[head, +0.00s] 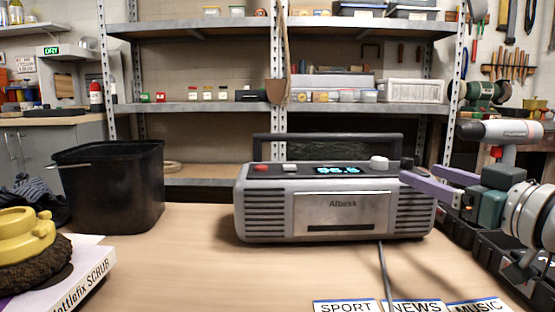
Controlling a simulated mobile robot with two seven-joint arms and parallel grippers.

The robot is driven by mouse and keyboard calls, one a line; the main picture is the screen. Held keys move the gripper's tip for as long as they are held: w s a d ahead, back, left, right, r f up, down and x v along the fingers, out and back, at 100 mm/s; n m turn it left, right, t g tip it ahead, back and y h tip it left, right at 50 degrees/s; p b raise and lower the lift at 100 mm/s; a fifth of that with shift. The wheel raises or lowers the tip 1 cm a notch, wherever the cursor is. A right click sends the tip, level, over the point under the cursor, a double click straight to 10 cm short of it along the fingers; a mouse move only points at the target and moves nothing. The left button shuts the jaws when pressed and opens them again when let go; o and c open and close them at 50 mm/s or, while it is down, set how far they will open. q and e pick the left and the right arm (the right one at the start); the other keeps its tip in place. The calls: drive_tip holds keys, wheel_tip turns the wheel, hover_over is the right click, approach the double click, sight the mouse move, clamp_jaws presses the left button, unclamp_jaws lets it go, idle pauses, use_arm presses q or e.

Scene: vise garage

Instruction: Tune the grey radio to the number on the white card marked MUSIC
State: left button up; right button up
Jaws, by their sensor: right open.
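The grey radio (335,207) stands on the bench in the middle of the head view. Its lit blue display (338,170) shows a number that looks like 96.5, though the digits are blurred. A pale round knob (379,163) sits on its top at the right. My right gripper (407,171) is open and empty, with its purple fingers just right of the knob and apart from it. The white MUSIC card (478,308) lies at the bottom right; its number is cut off by the picture's edge. My left gripper is not in view.
A SPORT card (346,307) and a NEWS card (416,307) lie left of the MUSIC card. A cable (386,270) runs forward from the radio. Bare bench (200,265) lies between.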

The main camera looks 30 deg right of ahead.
sight(385, 161)
drive_tip(key=w, duration=0.3)
drive_tip(key=w+d, duration=0.1)
drive_tip(key=w, duration=0.2)
drive_tip(key=w+b, duration=0.1)
drive_tip(key=w, duration=0.2)
drive_tip(key=shift+w+d, duration=0.15)
drive_tip(key=shift+w, duration=0.15)
drive_tip(key=shift+c, duration=0.2)
clamp_jaws()
